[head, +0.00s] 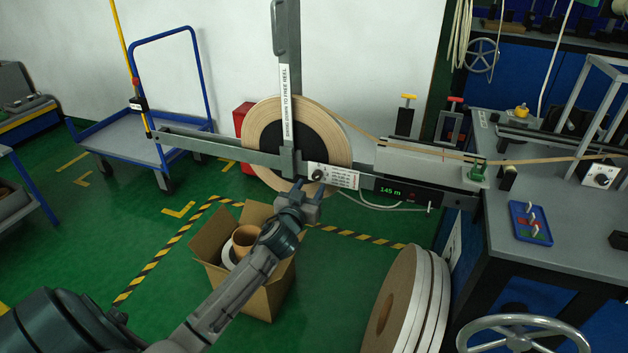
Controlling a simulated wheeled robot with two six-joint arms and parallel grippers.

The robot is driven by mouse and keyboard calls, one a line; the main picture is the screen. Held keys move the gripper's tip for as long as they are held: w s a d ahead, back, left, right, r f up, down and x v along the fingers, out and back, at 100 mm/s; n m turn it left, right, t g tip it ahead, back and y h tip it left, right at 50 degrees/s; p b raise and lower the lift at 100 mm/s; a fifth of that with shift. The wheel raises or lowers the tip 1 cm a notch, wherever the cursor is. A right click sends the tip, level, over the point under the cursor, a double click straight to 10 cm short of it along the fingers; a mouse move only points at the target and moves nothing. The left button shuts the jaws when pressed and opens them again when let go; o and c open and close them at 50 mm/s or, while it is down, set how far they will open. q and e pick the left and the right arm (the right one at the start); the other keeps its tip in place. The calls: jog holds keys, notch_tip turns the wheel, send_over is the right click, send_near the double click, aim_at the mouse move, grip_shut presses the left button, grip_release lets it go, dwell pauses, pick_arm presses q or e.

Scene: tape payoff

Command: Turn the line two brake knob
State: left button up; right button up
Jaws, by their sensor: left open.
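A small dark knob (318,175) sits on a white label plate at the middle of the grey tape payoff arm (225,155), just right of the reel's lower centre. It is likely the brake knob, but the plate's print is too small to read. My left gripper (306,190) is open, with its fingers pointing up just below and left of the knob. I cannot tell whether a fingertip touches it. The tape reel (262,123) hangs behind the upright bar labelled "SWING DOWN TO FREE REEL". My right gripper is not in view.
A display (392,191) reading 145 m is right of the knob. A cardboard box (215,235) with cores stands below my arm. Spare reels (395,300) lean at the lower right. The bench (560,240) at right carries another dial (601,179) and a blue tray (520,232).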

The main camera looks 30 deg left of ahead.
aim_at(315, 178)
pick_arm(q)
jog(key=shift+x, duration=1.95)
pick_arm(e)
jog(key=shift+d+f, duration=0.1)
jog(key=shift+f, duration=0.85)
pick_arm(q)
jog(key=c, duration=1)
jog(key=shift+m+p, duration=0.55)
jog(key=shift+m, duration=0.45)
jog(key=m+p, duration=0.2)
jog(key=m, duration=0.4)
jog(key=m+p, duration=0.2)
jog(key=m, duration=0.6)
jog(key=shift+p, duration=0.4)
jog(key=shift+m+p, duration=0.35)
jog(key=shift+m, duration=0.65)
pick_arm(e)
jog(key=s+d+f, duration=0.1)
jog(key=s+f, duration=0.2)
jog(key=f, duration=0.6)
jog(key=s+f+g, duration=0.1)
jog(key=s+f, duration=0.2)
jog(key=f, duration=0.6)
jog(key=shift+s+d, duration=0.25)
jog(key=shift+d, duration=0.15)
